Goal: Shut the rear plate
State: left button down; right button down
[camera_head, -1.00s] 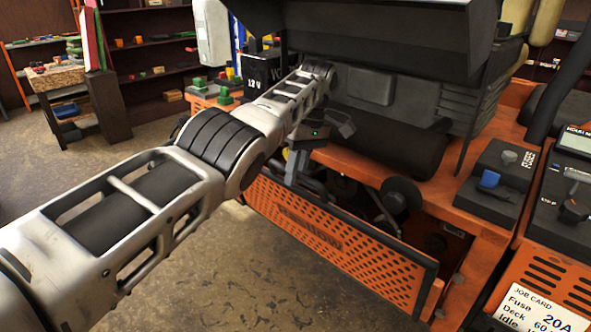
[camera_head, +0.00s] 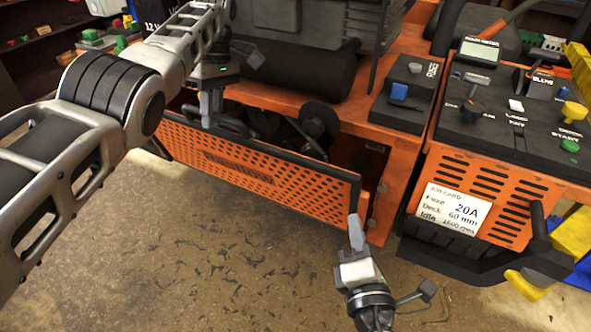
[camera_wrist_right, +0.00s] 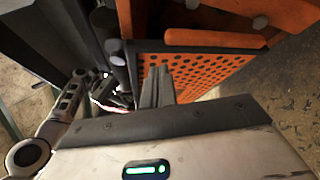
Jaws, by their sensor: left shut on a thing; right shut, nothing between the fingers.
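The rear plate (camera_head: 255,165) is an orange perforated panel with a dark rim, across the middle of the head view. It stands swung out from the orange machine body, with a gap behind its right end. My left gripper (camera_head: 209,106) is shut at the plate's top edge by a dark bar; its exact grip is partly hidden. My right gripper (camera_head: 354,222) is shut and empty by the plate's right end; I cannot tell if it touches. In the right wrist view its fingers (camera_wrist_right: 157,80) point at the perforated plate (camera_wrist_right: 190,72).
A black wheel-like part (camera_head: 319,119) sits behind the plate.

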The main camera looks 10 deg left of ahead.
aim_at(302, 163)
pick_arm(q)
jog(key=shift+s+d+f, duration=0.1)
jog(key=shift+d+f, duration=0.05)
jog(key=shift+f, duration=0.3)
pick_arm(e)
jog(key=s+a+r+y, duration=0.2)
jog(key=s+a+y, duration=0.35)
jog(key=a, duration=0.25)
jog(key=shift+n+g+y, duration=0.25)
jog(key=shift+n+g, duration=0.05)
jog(key=shift+w+d+r+x, duration=0.15)
jog(key=shift+d+x, duration=0.3)
jog(key=shift+x, duration=1.8)
jog(key=shift+w+d+x, duration=0.3)
jog(key=shift+d+x, duration=0.15)
jog(key=shift+x, duration=1.8)
jog(key=shift+w+d+r+x, duration=0.15)
jog(key=shift+d+x, duration=0.3)
jog(key=shift+x, duration=1.8)
jog(key=shift+w+f, duration=0.1)
jog(key=shift+w+d+r, duration=0.2)
jog(key=shift+w, duration=0.25)
jog(key=shift+w+d+r, duration=0.2)
jog(key=shift+w, duration=0.2)
pick_arm(q)
jog(key=c, duration=1.5)
grip_release()
